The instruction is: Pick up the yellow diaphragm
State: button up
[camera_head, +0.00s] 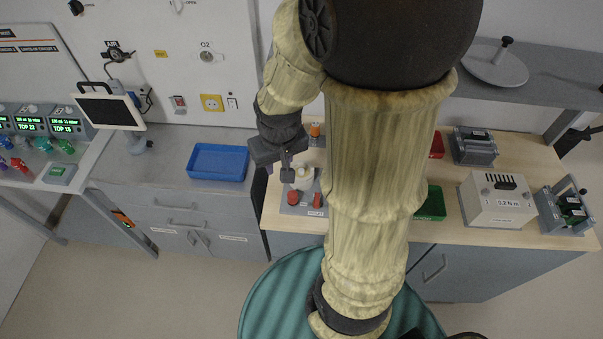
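My gripper (287,172) points down over the left end of the wooden bench top, close to a grey unit (296,209) with red parts. A small pale yellowish rounded piece (304,178) shows at this unit, just right of the gripper fingers. It may be the yellow diaphragm, but it is too small and partly covered to be sure. I cannot tell whether the fingers touch it, or whether they are open or shut. My arm hides the middle of the bench.
A blue tray (218,163) lies on the grey counter to the left. A green bin (431,204) and a red bin (437,146) show right of my arm. A white box (497,201) and grey fixtures stand at the right. A monitor (110,110) stands at the left.

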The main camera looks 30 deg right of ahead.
jog(key=w+d+f+m+g, duration=0.1)
jog(key=w+d+f, duration=0.2)
jog(key=w+d, duration=0.4)
jog(key=d, duration=0.3)
jog(key=shift+w+d+f+m, duration=0.2)
jog(key=shift+d+f+m, duration=0.05)
jog(key=shift+d+m, duration=0.15)
jog(key=p, duration=0.2)
send_over(302, 170)
jog(key=f, duration=0.8)
jog(key=s+f, duration=0.1)
jog(key=f, duration=0.3)
jog(key=shift+a, duration=0.15)
jog(key=shift+f, duration=0.15)
jog(key=shift+w+f+p, duration=0.25)
jog(key=shift+f+p, duration=0.25)
jog(key=shift+f, duration=0.75)
jog(key=shift+w+f+p, duration=0.25)
jog(key=shift+f+p, duration=0.25)
jog(key=shift+f, duration=0.75)
